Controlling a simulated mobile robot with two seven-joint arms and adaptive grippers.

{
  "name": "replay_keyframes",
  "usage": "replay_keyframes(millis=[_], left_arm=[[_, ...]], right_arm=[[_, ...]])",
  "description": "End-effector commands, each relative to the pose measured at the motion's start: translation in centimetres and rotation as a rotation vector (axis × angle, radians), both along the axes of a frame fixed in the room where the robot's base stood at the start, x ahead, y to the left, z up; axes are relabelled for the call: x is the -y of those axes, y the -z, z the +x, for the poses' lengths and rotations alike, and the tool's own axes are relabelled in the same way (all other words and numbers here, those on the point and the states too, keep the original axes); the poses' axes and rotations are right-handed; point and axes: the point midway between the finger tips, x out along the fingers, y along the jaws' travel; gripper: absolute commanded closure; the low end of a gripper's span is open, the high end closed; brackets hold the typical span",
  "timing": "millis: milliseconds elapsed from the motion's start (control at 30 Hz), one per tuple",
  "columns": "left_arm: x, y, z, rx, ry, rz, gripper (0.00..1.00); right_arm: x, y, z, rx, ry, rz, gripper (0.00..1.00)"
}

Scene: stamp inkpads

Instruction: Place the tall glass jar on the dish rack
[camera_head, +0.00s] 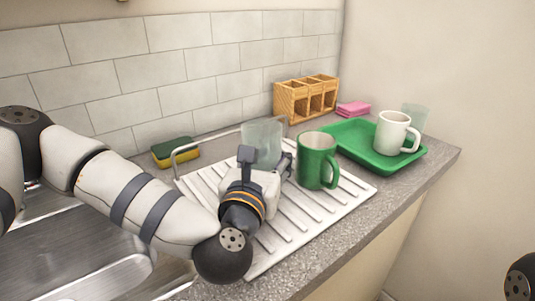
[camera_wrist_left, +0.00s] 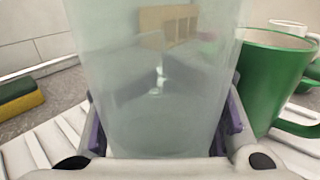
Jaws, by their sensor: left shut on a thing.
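The tall glass jar (camera_head: 262,134) is clear and pale green. It stands upright over the far part of the white dish rack (camera_head: 334,200). My left gripper (camera_head: 264,162) is shut on the jar, and its fingers show on both sides of the jar in the left wrist view (camera_wrist_left: 165,140). The jar (camera_wrist_left: 155,75) fills the middle of that view. The gripper hides the jar's base, so I cannot tell whether it touches the rack. At the lower right edge of the head view is a dark rounded part of mine; my right gripper is not seen.
A green mug (camera_head: 317,162) stands on the rack just right of the jar. A green tray (camera_head: 360,137) holds a white mug (camera_head: 393,131) and a clear glass (camera_head: 416,116). A wooden caddy (camera_head: 306,98), pink sponges (camera_head: 353,108) and a yellow-green sponge (camera_head: 176,152) lie behind. The rack's front slats are clear.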

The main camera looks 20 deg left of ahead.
Motion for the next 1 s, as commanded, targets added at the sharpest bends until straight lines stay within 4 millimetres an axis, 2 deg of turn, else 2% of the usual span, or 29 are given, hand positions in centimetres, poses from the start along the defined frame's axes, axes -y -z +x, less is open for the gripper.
replay_keyframes(millis=[33, 67, 133, 167, 567, 1000], left_arm=[[0.0, 0.3, 0.0, -0.001, 0.0, -0.001, 1.0], [0.0, 0.4, 0.0, -0.003, 0.0, 0.0, 0.63], [0.0, 0.3, 0.0, -0.002, 0.0, 0.0, 0.47], [0.0, 0.3, 0.0, -0.002, 0.0, 0.0, 0.44], [0.0, -0.2, -0.4, -0.001, 0.0, 0.0, 0.44], [0.3, 0.0, -9.4, -0.006, 0.004, -0.001, 0.44]], right_arm=[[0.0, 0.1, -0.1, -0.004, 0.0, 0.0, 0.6], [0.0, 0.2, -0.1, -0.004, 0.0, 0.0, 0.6], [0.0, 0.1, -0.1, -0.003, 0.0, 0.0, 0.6], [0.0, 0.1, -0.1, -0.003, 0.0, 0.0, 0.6], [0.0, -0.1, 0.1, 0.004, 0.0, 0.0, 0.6], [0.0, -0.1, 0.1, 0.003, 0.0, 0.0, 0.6]])
